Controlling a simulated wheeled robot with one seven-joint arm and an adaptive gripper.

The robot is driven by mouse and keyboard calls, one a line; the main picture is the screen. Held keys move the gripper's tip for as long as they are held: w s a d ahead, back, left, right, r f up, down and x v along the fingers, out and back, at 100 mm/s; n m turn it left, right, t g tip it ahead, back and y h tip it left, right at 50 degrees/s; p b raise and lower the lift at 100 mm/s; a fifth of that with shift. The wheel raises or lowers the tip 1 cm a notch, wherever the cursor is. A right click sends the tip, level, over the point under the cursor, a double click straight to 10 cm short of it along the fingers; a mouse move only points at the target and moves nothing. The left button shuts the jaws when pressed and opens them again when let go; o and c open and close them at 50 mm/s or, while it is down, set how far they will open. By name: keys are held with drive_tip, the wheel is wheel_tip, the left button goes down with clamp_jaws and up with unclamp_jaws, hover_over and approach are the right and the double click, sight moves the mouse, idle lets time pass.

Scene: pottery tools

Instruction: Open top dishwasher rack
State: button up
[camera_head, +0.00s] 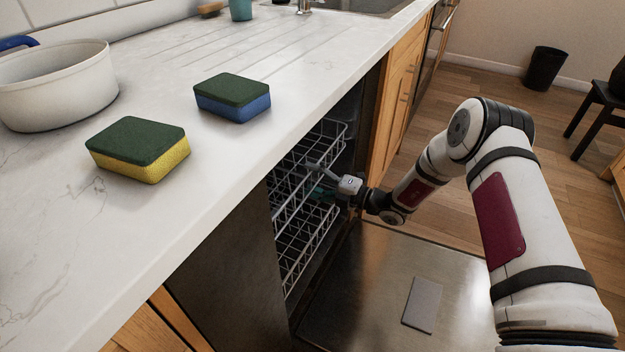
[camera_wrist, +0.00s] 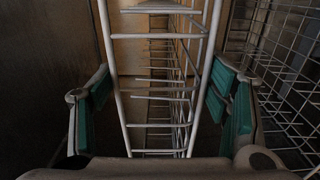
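The top dishwasher rack (camera_head: 325,133) is a grey wire basket inside the dishwasher under the counter. Its front sits near the opening. My gripper (camera_head: 322,188) reaches in from the right at the rack's front. In the wrist view, my gripper (camera_wrist: 160,110) is open, with green pads set wide apart. Pale rack wires (camera_wrist: 118,92) run between the two fingers, with clear space to each pad. The fingertips are partly hidden among the wires in the head view.
The dishwasher door (camera_head: 365,275) is folded down flat under my arm. A lower wire rack (camera_head: 300,245) sits below the top one. On the counter (camera_head: 200,170) are a yellow-green sponge (camera_head: 138,148), a blue-green sponge (camera_head: 232,97) and a white pot (camera_head: 60,85).

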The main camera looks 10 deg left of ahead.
drive_tip(key=shift+r, duration=0.2)
drive_tip(key=c, duration=0.9)
drive_tip(key=p+v, duration=0.2)
drive_tip(key=v, duration=3.6)
drive_tip(key=shift+d+r, duration=0.3)
drive_tip(key=shift+d, duration=0.05)
drive_tip(key=shift+w, duration=0.1)
drive_tip(key=o, duration=1.6)
drive_tip(key=shift+f, duration=0.1)
drive_tip(key=v, duration=1.2)
